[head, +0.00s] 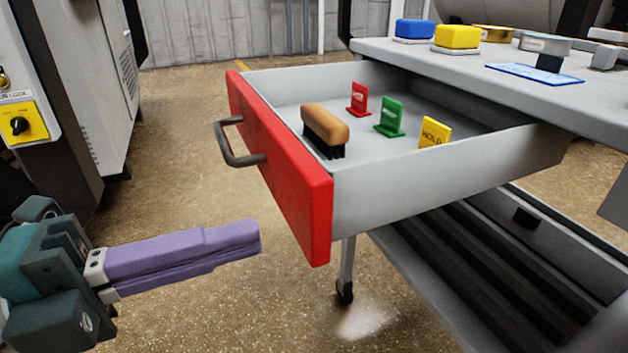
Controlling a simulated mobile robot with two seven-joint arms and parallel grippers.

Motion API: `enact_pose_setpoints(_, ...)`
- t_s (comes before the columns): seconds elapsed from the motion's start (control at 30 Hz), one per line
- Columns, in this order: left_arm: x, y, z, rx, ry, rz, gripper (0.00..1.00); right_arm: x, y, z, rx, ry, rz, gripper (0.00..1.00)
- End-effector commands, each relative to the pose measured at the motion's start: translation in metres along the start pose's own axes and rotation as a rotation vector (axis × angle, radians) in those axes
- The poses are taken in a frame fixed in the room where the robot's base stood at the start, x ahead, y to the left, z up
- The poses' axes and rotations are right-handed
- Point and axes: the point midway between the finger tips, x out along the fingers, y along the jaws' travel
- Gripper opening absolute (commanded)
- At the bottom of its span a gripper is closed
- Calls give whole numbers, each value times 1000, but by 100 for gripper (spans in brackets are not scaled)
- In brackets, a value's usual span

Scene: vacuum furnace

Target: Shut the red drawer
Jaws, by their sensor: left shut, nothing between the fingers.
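The red drawer (285,180) stands pulled out from under the grey bench. Its red front faces left and carries a dark grey bar handle (232,150). Inside lie a brush (325,127) with a tan back and dark bristles, and small red (358,98), green (390,116) and yellow (434,132) tags. My left gripper (255,238) is at the lower left, its purple fingers shut together and empty. In the picture its tip is left of the drawer front's lower part and below the handle, with a visible gap between. My right gripper is not in view.
The bench top (480,75) holds a blue block (415,29), a yellow block (457,38) and a blue plate (535,75). A slatted lower shelf (470,260) and a caster leg (346,270) are below. A cabinet (75,70) stands left. Floor between is clear.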

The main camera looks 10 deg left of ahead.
Motion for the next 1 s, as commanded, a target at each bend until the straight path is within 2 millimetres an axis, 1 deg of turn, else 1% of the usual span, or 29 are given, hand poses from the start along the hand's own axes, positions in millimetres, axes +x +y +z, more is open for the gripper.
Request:
enact_pose_setpoints(0.03,9,0,0,2,1,-5,0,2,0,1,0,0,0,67)
enact_pose_setpoints(0.1,19,0,0,1,1,-3,0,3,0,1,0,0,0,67)
enact_pose_setpoints(0.2,28,0,0,0,0,-2,0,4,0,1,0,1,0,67)
enact_pose_setpoints(0.3,34,0,0,-2,0,-1,0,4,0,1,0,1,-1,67)
enact_pose_setpoints(0.77,36,0,0,-2,-1,0,0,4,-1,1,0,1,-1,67)
enact_pose_setpoints(0.87,39,-1,0,-2,-1,-1,0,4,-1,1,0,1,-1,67)
enact_pose_setpoints(1.0,48,-1,0,0,-1,-1,0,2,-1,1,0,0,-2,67)
